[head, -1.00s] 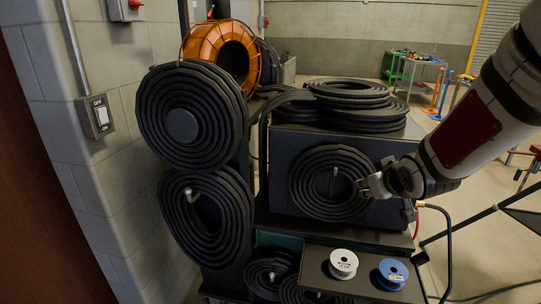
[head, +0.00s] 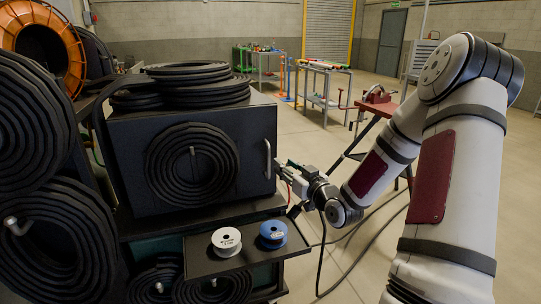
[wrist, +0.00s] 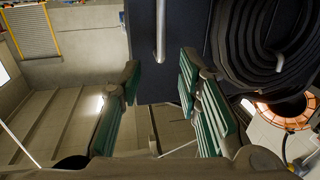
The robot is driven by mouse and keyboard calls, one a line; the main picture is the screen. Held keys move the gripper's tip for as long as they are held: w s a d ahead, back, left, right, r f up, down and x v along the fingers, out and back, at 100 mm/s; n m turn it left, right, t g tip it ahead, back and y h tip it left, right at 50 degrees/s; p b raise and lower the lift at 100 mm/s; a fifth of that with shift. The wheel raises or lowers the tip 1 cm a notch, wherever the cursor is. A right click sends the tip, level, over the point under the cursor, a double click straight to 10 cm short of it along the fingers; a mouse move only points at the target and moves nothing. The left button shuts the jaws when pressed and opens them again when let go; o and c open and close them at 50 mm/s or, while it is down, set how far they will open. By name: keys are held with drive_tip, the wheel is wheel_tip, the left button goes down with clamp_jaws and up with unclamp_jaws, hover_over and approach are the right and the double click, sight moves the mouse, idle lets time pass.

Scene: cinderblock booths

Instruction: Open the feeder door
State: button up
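The feeder is a dark box on a cart, and its front door (head: 125,165) carries a coiled black hose (head: 192,165). The door looks closed. A pale vertical bar handle (head: 267,158) stands near the door's right edge. My gripper (head: 283,170) is just right of the handle in the head view. In the wrist view my gripper (wrist: 160,72) has its green-padded fingers spread with nothing between the pads. The handle (wrist: 160,32) shows there ahead of the gap between the fingertips, apart from them. The dark door (wrist: 190,25) is behind it.
A shelf (head: 200,262) below the door holds a white spool (head: 227,241) and a blue spool (head: 273,234). More black hose coils (head: 52,240) hang at left. A red vise stand (head: 378,105) is behind my arm. A cable (head: 345,285) lies on otherwise open floor at right.

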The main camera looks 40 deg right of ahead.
sight(269, 153)
drive_tip(key=w, duration=0.7)
drive_tip(key=w+b, duration=0.1)
drive_tip(key=w, duration=0.3)
drive_tip(key=shift+d, duration=0.35)
clamp_jaws()
